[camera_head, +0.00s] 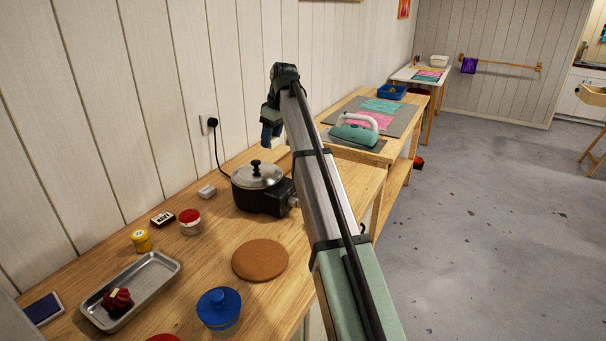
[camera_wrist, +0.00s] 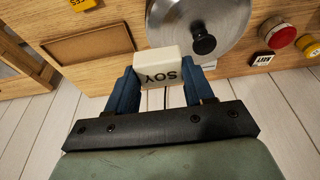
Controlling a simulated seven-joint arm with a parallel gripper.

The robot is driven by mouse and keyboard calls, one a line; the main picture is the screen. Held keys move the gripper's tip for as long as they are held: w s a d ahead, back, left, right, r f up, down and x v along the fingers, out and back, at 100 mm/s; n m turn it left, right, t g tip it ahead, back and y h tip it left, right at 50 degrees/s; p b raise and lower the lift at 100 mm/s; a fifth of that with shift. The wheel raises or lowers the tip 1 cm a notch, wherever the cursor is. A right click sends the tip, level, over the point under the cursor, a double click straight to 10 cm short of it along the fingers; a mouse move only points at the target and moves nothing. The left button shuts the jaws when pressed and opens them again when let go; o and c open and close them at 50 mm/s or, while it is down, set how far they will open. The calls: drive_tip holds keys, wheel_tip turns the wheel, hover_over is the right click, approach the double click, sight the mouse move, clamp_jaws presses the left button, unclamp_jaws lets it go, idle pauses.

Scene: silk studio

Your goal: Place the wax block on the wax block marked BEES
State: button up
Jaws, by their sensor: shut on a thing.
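My gripper (camera_wrist: 160,92) is shut on a white wax block (camera_wrist: 163,67) marked SOY, held between its blue fingers. A yellow block (camera_wrist: 83,4) with lettering that ends in ES lies on the bench at the top edge of the wrist view, partly cut off. It is apart from the held block, up and to its left. I cannot find it in the head view, where my arm covers part of the bench.
A lidded pot (camera_head: 257,186) stands on the bench near my gripper. A wooden frame with a brown panel (camera_wrist: 90,46) lies left of the held block. A small white block (camera_head: 207,191), jars (camera_head: 190,222), a metal tray (camera_head: 131,290) and a cork mat (camera_head: 260,260) stand nearer.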

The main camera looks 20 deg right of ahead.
drive_tip(key=w+d, duration=0.7)
drive_tip(key=d, duration=0.5)
drive_tip(key=shift+s+d+f, duration=0.1)
drive_tip(key=shift+d+f, duration=0.1)
drive_tip(key=shift+f, duration=3.7)
drive_tip(key=shift+s+d+f, duration=0.1)
drive_tip(key=shift+d+f, duration=0.05)
drive_tip(key=shift+f, duration=3.7)
drive_tip(key=shift+f, duration=0.15)
drive_tip(key=o, duration=1)
drive_tip(key=v, duration=1.2)
drive_tip(key=shift+r, duration=0.2)
